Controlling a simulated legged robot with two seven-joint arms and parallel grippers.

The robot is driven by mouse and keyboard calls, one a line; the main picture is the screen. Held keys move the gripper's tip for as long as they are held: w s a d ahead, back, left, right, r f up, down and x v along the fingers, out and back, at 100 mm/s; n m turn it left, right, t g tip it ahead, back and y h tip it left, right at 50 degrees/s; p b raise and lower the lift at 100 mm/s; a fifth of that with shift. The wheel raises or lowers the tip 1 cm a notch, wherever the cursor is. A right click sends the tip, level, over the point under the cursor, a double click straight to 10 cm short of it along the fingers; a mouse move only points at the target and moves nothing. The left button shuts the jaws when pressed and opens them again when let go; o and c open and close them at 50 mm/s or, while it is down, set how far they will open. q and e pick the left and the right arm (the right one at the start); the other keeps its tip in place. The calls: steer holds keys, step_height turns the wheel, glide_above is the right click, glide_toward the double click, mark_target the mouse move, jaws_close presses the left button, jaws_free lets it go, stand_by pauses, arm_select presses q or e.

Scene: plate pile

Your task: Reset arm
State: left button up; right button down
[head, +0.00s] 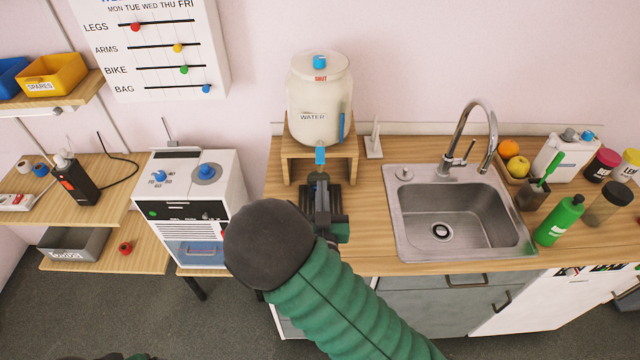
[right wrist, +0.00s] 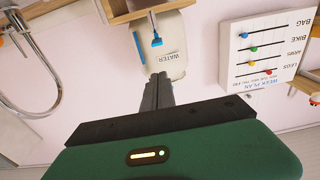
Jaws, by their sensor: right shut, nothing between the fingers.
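My right arm, with its green sleeve, reaches up from the lower edge of the head view. My right gripper (head: 321,185) is in front of the wooden stand under the white water jug (head: 318,100), just below its blue tap (head: 320,154). In the right wrist view the dark fingers of the right gripper (right wrist: 160,80) are together with nothing between them. They point toward the jug (right wrist: 172,48), and the tap (right wrist: 155,38) shows above the fingertips. Whether they touch the stand is unclear. My left gripper is not seen; only a small dark and green patch shows at the bottom left.
A sink (head: 440,225) with a tall faucet is right of the stand. A green bottle (head: 560,220), fruit and jars stand beyond it. A white appliance with dials (head: 190,185) is to the left. A week plan board (head: 150,50) hangs on the wall.

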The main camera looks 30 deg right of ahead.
steer(key=s+a+f+n+g+y, duration=0.1)
steer(key=s+a+f+g+y, duration=0.1)
steer(key=a+f+g+y, duration=0.65)
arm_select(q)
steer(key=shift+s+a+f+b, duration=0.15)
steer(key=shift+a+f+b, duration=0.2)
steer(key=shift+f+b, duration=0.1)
arm_select(e)
steer(key=s+a+n+g, duration=0.1)
steer(key=s+n+g, duration=0.1)
steer(key=s, duration=0.4)
steer(key=s+a+n+g+y, duration=0.1)
steer(key=s+n+g, duration=0.2)
steer(key=s, duration=0.4)
steer(key=shift+s+a+f, duration=0.2)
steer(key=shift+a+f, duration=0.15)
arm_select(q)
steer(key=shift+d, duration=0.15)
arm_select(e)
steer(key=shift+d, duration=0.15)
